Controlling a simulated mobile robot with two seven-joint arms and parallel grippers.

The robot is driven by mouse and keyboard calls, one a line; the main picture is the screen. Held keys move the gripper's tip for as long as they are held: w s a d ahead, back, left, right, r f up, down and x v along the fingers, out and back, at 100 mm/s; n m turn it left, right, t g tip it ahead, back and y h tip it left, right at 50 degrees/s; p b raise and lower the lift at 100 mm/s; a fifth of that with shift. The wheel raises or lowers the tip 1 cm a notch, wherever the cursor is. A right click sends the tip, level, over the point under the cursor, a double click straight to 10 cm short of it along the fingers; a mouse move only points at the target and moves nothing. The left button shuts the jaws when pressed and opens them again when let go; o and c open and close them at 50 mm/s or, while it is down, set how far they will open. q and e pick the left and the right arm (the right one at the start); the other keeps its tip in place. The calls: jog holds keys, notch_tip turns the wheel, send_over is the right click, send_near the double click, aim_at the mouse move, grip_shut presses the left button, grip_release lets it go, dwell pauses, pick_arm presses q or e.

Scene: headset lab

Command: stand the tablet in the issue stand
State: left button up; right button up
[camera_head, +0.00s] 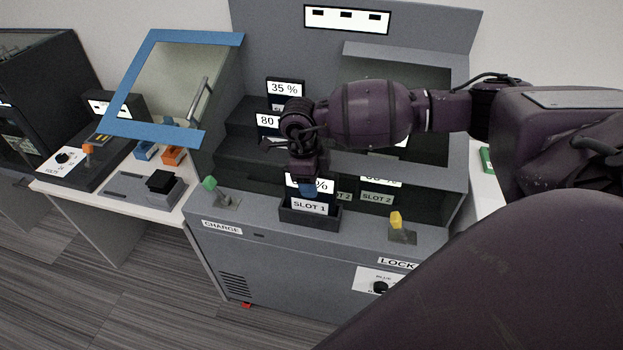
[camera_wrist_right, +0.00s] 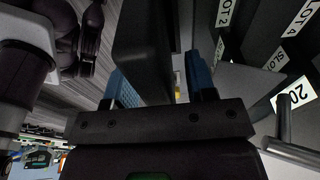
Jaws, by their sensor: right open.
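A dark tablet (camera_head: 312,202) stands upright in the issue stand (camera_head: 309,219), a low dark holder on the front ledge of the grey cabinet. Its lit face shows a partly hidden percentage and a SLOT 1 label. My right gripper (camera_head: 308,188) is just above and in front of it, pointing down, and covers part of the screen. In the right wrist view, my right gripper (camera_wrist_right: 163,88) has its blue fingers apart, with a dark slab (camera_wrist_right: 143,45), seemingly the tablet, between or just beyond them. I cannot tell whether the fingers touch it. My left gripper is not in view.
More tablets stand in the cabinet, marked 35 % (camera_head: 285,88) and 80 (camera_head: 267,121). A blue-framed door (camera_head: 222,42) is raised at left. A green-knobbed lever (camera_head: 210,184) and a yellow-knobbed lever (camera_head: 396,220) flank the stand. A white table (camera_head: 170,205) adjoins on the left.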

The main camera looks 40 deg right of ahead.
jog(key=r, duration=0.4)
jog(key=shift+w+a, duration=0.15)
jog(key=shift+w, duration=0.15)
jog(key=r, duration=0.5)
jog(key=shift+w+a+r+p, duration=0.15)
jog(key=shift+w+a+p, duration=0.15)
jog(key=shift+p, duration=0.05)
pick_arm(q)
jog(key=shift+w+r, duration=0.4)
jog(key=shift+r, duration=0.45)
pick_arm(e)
jog(key=shift+r, duration=0.75)
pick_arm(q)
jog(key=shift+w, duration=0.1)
